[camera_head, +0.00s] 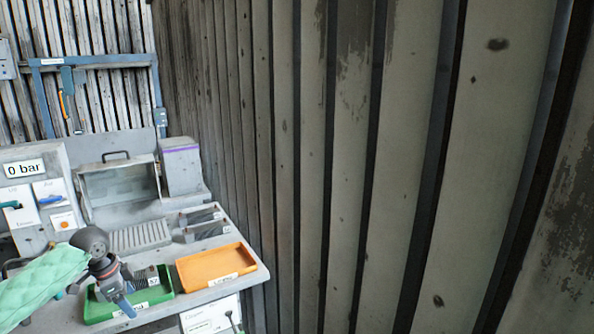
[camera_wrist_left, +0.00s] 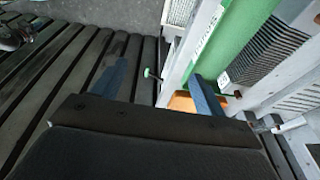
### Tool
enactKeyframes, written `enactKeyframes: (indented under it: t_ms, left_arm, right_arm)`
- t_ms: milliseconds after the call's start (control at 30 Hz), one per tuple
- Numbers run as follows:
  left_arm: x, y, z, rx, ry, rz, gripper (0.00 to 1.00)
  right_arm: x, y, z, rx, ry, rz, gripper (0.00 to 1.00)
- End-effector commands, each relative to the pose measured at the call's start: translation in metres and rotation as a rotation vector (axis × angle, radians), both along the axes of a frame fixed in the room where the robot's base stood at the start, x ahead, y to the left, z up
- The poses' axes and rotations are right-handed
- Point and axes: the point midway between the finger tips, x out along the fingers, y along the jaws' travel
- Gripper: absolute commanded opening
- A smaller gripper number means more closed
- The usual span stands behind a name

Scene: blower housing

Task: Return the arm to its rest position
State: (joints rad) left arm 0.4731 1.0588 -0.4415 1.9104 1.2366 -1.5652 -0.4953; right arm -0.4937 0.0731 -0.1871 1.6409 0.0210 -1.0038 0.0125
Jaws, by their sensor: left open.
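My left arm comes in from the left in the head view, partly wrapped in a pale green sleeve. My left gripper (camera_head: 124,307) hangs over the green tray (camera_head: 163,296) on the workbench, with blue fingers. In the left wrist view my gripper (camera_wrist_left: 158,88) has its two blue fingers spread apart, with nothing held between them. A dark ribbed part (camera_head: 146,274) shows by the green tray, partly hidden by the arm. My right gripper is in neither view.
An orange tray (camera_head: 215,266) lies right of the green one, seemingly empty. Behind stand a clear-fronted box (camera_head: 120,184), a grey box with a purple stripe (camera_head: 181,167) and a "0 bar" display (camera_head: 25,168). A corrugated wall (camera_head: 340,170) fills the right side.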

Motion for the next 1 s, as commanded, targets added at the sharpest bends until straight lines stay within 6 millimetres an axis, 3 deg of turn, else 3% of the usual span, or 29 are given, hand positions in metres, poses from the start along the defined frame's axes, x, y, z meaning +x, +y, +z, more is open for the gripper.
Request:
enactKeyframes:
  t_ms: [167, 367, 500, 700, 1000]
  left_arm:
    - [-0.013, -0.033, -0.036, -0.003, 0.003, -0.004, 0.73]
    - [-0.043, -0.087, -0.091, -0.013, -0.002, 0.009, 0.73]
    - [-0.072, -0.128, -0.127, -0.029, -0.012, 0.042, 0.73]
    - [-0.117, -0.177, -0.165, -0.057, -0.031, 0.115, 0.73]
    - [-0.192, -0.23, -0.2, -0.097, -0.051, 0.289, 0.73]
  right_arm:
    - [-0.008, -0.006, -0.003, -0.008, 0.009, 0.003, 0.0]
    - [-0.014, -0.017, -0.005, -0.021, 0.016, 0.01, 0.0]
    - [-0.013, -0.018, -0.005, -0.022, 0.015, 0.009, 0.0]
    - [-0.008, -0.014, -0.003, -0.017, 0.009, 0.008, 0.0]
    - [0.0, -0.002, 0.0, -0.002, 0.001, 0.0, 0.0]
